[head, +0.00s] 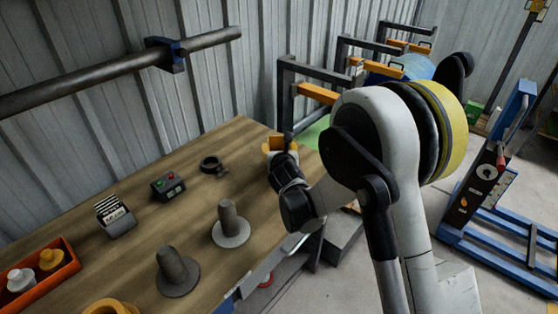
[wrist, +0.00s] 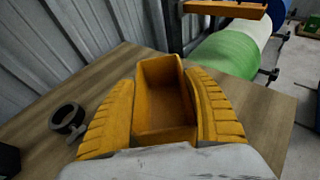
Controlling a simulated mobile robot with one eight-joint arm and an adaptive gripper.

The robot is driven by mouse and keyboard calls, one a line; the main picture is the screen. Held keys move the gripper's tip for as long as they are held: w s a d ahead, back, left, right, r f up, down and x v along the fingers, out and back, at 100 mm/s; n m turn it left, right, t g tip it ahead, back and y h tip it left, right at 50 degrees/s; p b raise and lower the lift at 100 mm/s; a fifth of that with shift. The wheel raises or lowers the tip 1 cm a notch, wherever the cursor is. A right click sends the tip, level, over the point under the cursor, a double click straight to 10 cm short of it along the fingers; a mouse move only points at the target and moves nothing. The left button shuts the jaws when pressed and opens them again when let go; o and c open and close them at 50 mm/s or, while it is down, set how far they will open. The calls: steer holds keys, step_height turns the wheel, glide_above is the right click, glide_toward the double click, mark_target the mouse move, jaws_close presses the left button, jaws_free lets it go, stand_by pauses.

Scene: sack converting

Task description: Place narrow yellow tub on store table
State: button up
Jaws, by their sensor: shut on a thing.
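The narrow yellow tub (wrist: 166,103) is an open, deep, narrow box in the wrist view, and I see no contents. My gripper (wrist: 165,112) has its ridged yellow fingers shut on the tub's two long sides. In the head view my gripper (head: 277,146) is over the far right end of the wooden table (head: 235,150), which also fills much of the wrist view (wrist: 262,125). The tub is hard to tell from the fingers in the head view. I cannot tell whether its base touches the table.
A black ring-shaped clamp (head: 211,164) lies left of my gripper. A button box (head: 168,185), a card holder (head: 115,217), two grey pegs on discs (head: 231,224) and an orange tray (head: 66,271) stand on the table. Roll stands (head: 300,93) stand beyond it.

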step_height(320, 180, down, 4)
steer(key=shift+b, duration=1.1)
steer(key=shift+r, duration=0.1)
steer(key=o, duration=1.2)
